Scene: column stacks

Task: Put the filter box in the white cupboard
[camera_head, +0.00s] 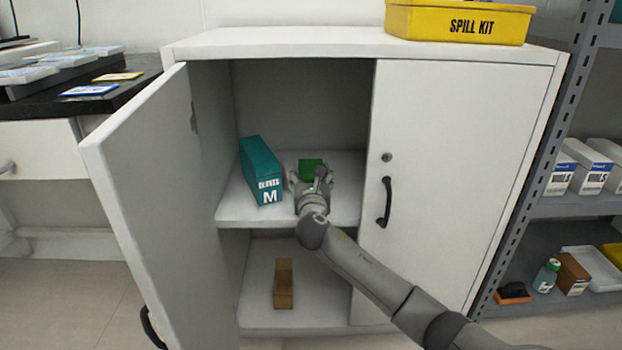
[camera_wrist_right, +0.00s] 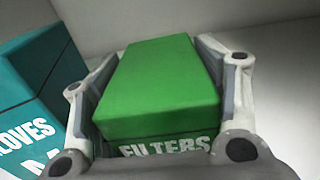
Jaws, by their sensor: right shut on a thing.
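The green filter box (camera_head: 311,168) is inside the white cupboard (camera_head: 463,150), over the upper shelf. In the right wrist view the filter box (camera_wrist_right: 165,85) shows its green top and the word FILTERS on its front. My right gripper (camera_head: 311,183) is shut on the box, with a finger along each side of it. It also shows in the right wrist view (camera_wrist_right: 160,100). Whether the box bottom touches the shelf is hidden. The cupboard's left door (camera_head: 140,180) stands open and its right door is closed. My left gripper is not in view.
A teal glove box (camera_head: 260,168) stands on the upper shelf, left of my right gripper. A brown box (camera_head: 284,284) is on the lower shelf. A yellow spill kit (camera_head: 460,22) sits on the cupboard top. A grey rack (camera_head: 540,130) stands at right.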

